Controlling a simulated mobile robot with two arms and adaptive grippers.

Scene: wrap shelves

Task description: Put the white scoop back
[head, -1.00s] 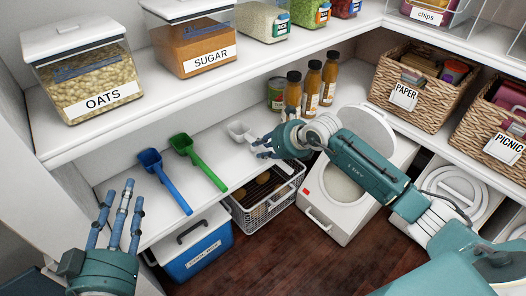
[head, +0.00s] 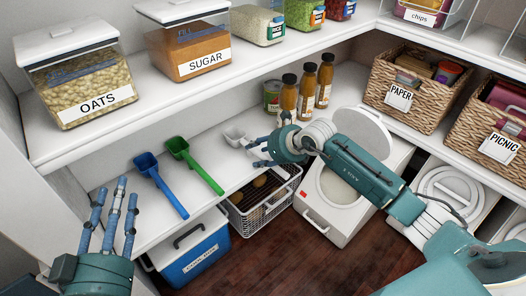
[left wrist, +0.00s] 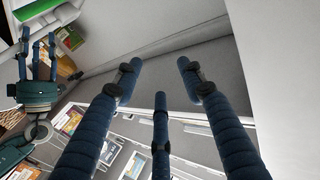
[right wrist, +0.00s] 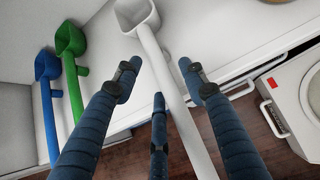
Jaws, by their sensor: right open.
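The white scoop (head: 235,134) lies on the lower shelf, right of the green scoop. Its handle runs toward my right gripper (head: 262,152), whose fingers hide part of it in the head view. In the right wrist view the white scoop (right wrist: 146,28) has its cup beyond the fingertips, and its handle passes between the open fingers of my right gripper (right wrist: 158,85). I cannot tell whether they touch it. My left gripper (head: 118,205) is open and empty at the lower left, apart from the shelf items.
A blue scoop (head: 158,180) and a green scoop (head: 190,160) lie on the lower shelf (head: 130,215). Sauce bottles (head: 307,92) and a can (head: 272,97) stand behind. A wire basket (head: 250,215), a blue cooler (head: 195,252) and a white bin (head: 335,205) are below. Oats (head: 85,95) and sugar (head: 190,50) containers stand above.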

